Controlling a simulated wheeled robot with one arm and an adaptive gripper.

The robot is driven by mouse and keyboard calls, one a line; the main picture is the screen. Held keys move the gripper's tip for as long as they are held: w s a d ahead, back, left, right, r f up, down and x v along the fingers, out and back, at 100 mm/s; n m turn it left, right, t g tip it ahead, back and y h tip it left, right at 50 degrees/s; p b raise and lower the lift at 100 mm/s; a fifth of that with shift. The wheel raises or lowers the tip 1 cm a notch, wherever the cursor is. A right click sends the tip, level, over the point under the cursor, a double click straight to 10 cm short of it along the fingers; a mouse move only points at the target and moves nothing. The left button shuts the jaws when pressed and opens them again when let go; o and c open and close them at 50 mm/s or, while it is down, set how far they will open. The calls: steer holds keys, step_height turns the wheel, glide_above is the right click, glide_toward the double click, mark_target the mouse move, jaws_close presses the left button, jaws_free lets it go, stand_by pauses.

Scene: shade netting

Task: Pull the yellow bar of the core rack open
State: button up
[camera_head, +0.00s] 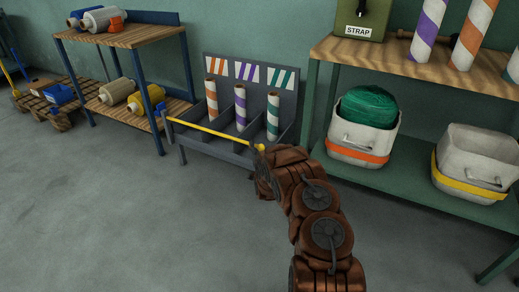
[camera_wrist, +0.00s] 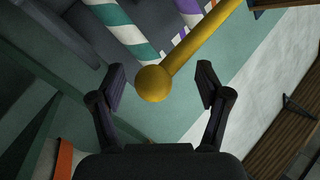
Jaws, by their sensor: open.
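The core rack (camera_head: 287,98) is a grey stand against the wall, with orange, purple and green striped panels and a striped core in each of its three bays. Its yellow bar (camera_head: 212,131) runs across the front of the bays. My gripper (camera_head: 260,150) is at the bar's right end, partly hidden behind my brown arm in the head view. In the wrist view, my gripper (camera_wrist: 161,88) is open, and the bar's round yellow end knob (camera_wrist: 153,84) shows between its two fingers, apart from both. The bar (camera_wrist: 205,43) runs from the knob to the upper right.
A green shelf with a wooden top (camera_head: 450,76) stands close on the right, holding a bin of green netting (camera_head: 366,108) and a white bin (camera_head: 470,165). A blue-framed shelf (camera_head: 147,88) stands left of the rack. The floor in front is clear.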

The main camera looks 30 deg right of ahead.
jaws_close()
stand_by(0.8)
steer(key=shift+f, duration=0.1)
